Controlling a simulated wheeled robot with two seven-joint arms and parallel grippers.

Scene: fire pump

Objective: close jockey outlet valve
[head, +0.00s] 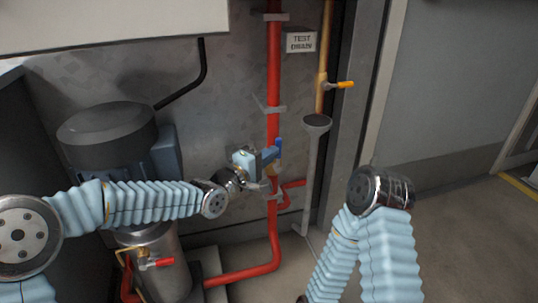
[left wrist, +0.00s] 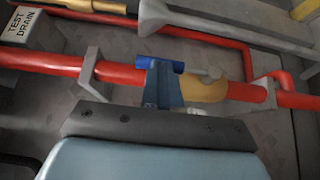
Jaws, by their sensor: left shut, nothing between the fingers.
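A valve with a blue handle (head: 278,147) sits on the vertical red pipe in the middle of the head view. In the left wrist view its blue grip (left wrist: 177,66) lies roughly along the pipe, with a grey stem beside the brass-coloured valve body (left wrist: 206,91). My left gripper (head: 270,155) is shut and empty, with its blue fingers right at the handle. In the left wrist view the fingertips (left wrist: 160,68) overlap the blue grip and hide part of it; I cannot tell whether they touch. My right gripper is out of view; only my right arm shows.
A grey motor pump (head: 108,130) stands at left, with a red-handled valve (head: 157,263) below it. A yellow pipe with an orange handle (head: 345,85) and a grey drain funnel (head: 316,123) stand right of the red pipe. A TEST DRAIN sign (head: 301,40) hangs above. Open floor lies at right.

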